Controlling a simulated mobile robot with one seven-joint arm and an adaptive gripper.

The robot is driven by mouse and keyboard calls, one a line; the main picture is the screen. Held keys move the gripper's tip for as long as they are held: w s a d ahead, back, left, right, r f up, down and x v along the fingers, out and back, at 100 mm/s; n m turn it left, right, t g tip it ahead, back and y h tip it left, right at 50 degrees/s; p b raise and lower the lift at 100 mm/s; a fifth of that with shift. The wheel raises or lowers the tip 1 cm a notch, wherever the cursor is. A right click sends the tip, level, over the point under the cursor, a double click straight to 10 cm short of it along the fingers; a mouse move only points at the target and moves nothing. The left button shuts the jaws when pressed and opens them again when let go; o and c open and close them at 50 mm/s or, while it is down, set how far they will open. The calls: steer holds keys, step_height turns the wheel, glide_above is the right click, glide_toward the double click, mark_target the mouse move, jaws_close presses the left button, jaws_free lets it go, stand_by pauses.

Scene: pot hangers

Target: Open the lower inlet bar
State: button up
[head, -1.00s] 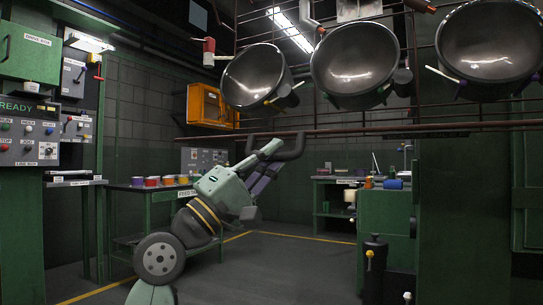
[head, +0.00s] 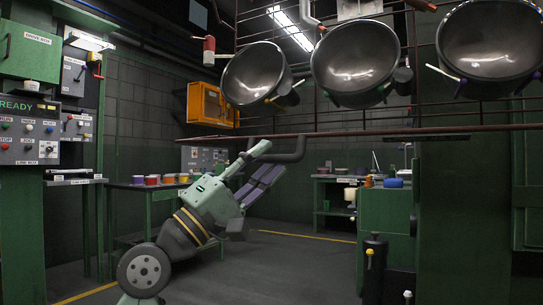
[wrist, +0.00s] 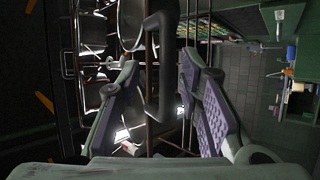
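A dark, thick bent bar (head: 294,154), which I take to be the lower inlet bar, hangs under the long brown rail in the head view. In the wrist view the dark bar (wrist: 152,65) runs up the middle as a rounded handle. My gripper (head: 275,156) is open, with its fingers spread around the bar's line. In the wrist view the two fingers of my gripper (wrist: 159,62) stand left and right of the bar, with visible gaps on both sides. Part of the bar is hidden behind the upper finger in the head view.
The brown rail (head: 350,134) crosses just above my gripper, with several dark pans (head: 356,64) hanging above it. A table with coloured tins (head: 152,181) stands behind my arm. A green cabinet (head: 388,230) stands to the right. The floor between is clear.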

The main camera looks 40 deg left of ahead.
steer(key=v, duration=0.9)
steer(key=shift+s, duration=0.2)
steer(key=shift+f, duration=0.1)
